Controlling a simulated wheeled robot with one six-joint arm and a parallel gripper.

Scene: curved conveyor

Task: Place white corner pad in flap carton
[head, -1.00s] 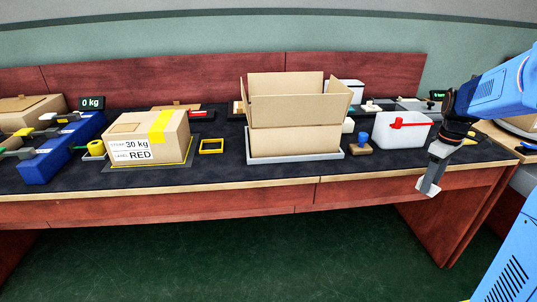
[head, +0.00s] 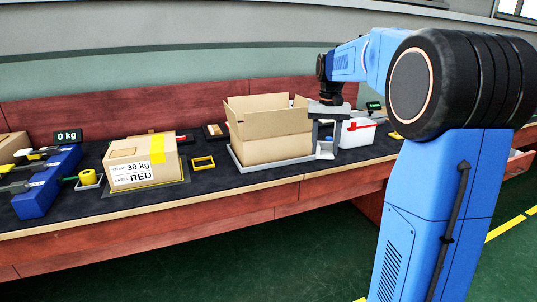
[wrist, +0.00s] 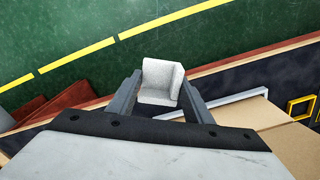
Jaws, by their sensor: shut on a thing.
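The white corner pad (wrist: 160,82) is an L-shaped white block held between the two fingers of my gripper (wrist: 159,98) in the wrist view. In the head view the pad (head: 325,151) hangs under my gripper (head: 323,140), just right of the flap carton. The flap carton (head: 272,148) is an open brown box with its flaps raised, standing on a grey tray. In the wrist view part of the carton (wrist: 280,132) shows at the lower right, to the right of my gripper. The inside of the carton is mostly hidden.
A white bin with a red handle (head: 357,133) stands right of the carton, partly behind my arm. A taped carton labelled RED (head: 140,165) and a yellow frame (head: 203,163) stand to the left. The bench's front edge (head: 235,191) runs below, with open floor before it.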

